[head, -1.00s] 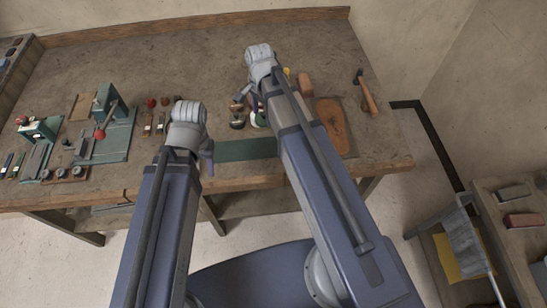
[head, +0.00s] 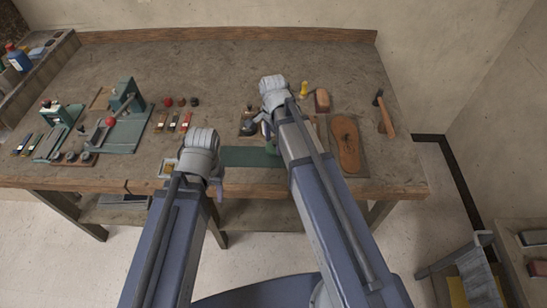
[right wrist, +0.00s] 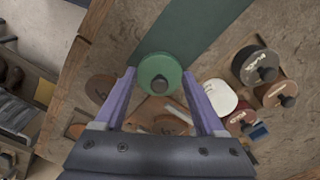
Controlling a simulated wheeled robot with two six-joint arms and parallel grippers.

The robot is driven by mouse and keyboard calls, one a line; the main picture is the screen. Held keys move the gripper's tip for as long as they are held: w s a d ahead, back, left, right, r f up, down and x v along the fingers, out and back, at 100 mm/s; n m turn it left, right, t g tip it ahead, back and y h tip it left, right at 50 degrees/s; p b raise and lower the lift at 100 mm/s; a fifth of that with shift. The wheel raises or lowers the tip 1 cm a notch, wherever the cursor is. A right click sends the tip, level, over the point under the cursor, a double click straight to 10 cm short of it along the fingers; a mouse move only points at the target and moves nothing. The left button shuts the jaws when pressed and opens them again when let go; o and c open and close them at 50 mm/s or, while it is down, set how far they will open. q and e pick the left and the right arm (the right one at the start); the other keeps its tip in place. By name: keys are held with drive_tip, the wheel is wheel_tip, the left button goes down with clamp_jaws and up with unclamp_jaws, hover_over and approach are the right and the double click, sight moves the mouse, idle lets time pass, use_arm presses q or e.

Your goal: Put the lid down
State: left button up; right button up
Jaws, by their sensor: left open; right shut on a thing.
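In the right wrist view, a round green lid (right wrist: 160,73) with a dark knob sits between the purple fingertips of my right gripper (right wrist: 160,82), which is shut on it. A white-topped round pot (right wrist: 219,97) is beside the right finger, partly covered by it. In the head view my right arm hides most of this gripper, and a bit of green shows beside the arm. My left gripper (head: 218,185) is open near the bench's front edge; its fingers are largely hidden by its wrist.
Pots with black (right wrist: 252,64), brown (right wrist: 279,92) and red (right wrist: 242,123) lids stand close to the white-topped pot. A green mat strip (head: 250,157) lies at the bench front. A board with a sole (head: 345,145) and a hammer (head: 385,115) lie right. The back bench is clear.

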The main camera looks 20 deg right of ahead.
sight(273, 147)
drive_tip(key=shift+f+b, duration=1.95)
drive_tip(key=shift+f, duration=0.5)
drive_tip(key=shift+f, duration=0.15)
drive_tip(key=shift+f+b, duration=0.15)
drive_tip(key=shift+b, duration=0.15)
drive_tip(key=o, duration=1.3)
drive_tip(key=shift+r, duration=0.2)
wheel_tip(273, 147, up, 12)
drive_tip(key=p, duration=1.2)
drive_tip(key=shift+r+p, duration=0.15)
drive_tip(key=shift+p, duration=0.2)
drive_tip(key=s+a+n, duration=0.3)
drive_tip(key=s+n, duration=0.1)
drive_tip(key=n, duration=0.2)
drive_tip(key=s+a+n, duration=0.3)
drive_tip(key=s+n, duration=0.2)
drive_tip(key=n, duration=0.1)
drive_tip(key=s+a+n+h, duration=0.1)
drive_tip(key=s+a+n, duration=0.3)
drive_tip(key=s+n, duration=0.1)
drive_tip(key=shift+s+n, duration=0.1)
drive_tip(key=shift+n, duration=0.5)
